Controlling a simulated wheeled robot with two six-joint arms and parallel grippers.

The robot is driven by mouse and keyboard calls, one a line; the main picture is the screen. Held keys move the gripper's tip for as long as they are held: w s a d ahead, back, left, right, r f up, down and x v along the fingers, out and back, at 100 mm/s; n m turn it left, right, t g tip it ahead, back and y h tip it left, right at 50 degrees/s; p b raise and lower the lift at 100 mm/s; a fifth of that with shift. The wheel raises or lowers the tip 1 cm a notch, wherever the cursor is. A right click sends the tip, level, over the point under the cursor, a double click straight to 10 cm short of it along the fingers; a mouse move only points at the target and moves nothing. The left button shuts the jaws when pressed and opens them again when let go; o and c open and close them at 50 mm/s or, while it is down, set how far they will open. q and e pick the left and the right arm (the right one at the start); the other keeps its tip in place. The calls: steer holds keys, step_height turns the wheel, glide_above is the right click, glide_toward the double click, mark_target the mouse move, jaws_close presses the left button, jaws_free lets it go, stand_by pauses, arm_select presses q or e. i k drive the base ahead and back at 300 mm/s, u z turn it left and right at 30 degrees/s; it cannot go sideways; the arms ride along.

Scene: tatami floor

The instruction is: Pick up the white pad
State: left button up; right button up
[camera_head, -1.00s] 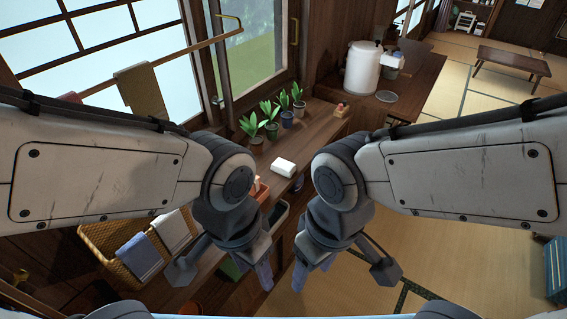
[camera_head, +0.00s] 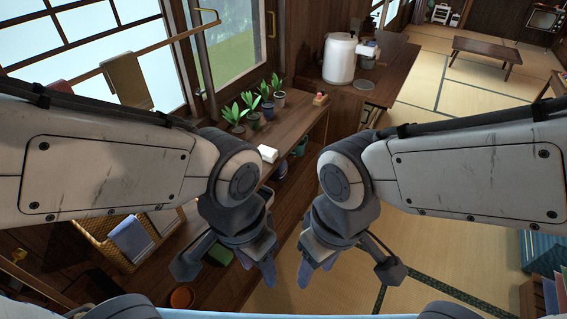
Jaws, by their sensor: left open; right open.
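The white pad (camera_head: 268,153) is a small white block lying on the wooden shelf (camera_head: 297,128) below the window. It shows just to the right of my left arm's wrist joint. My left gripper (camera_head: 268,272) hangs open and empty, lower in the picture than the pad. My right gripper (camera_head: 317,272) hangs open and empty to the right of the left one. Both are apart from the pad. Part of the shelf is hidden behind my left arm.
Several potted plants (camera_head: 256,112) stand on the shelf behind the pad. A white cylindrical container (camera_head: 339,60) stands on the far counter. A wicker basket (camera_head: 103,246) with folded cloths is at lower left. Tatami floor (camera_head: 455,258) lies open at right.

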mark_target(269, 155)
steer(key=z, duration=0.45)
steer(key=k, duration=1.1)
steer(key=z, duration=0.65)
steer(key=i, duration=1.3)
steer(key=u, duration=0.3)
steer(key=i, duration=0.9)
steer(key=u, duration=1.5)
steer(key=i, duration=0.65)
steer(key=u, duration=0.65)
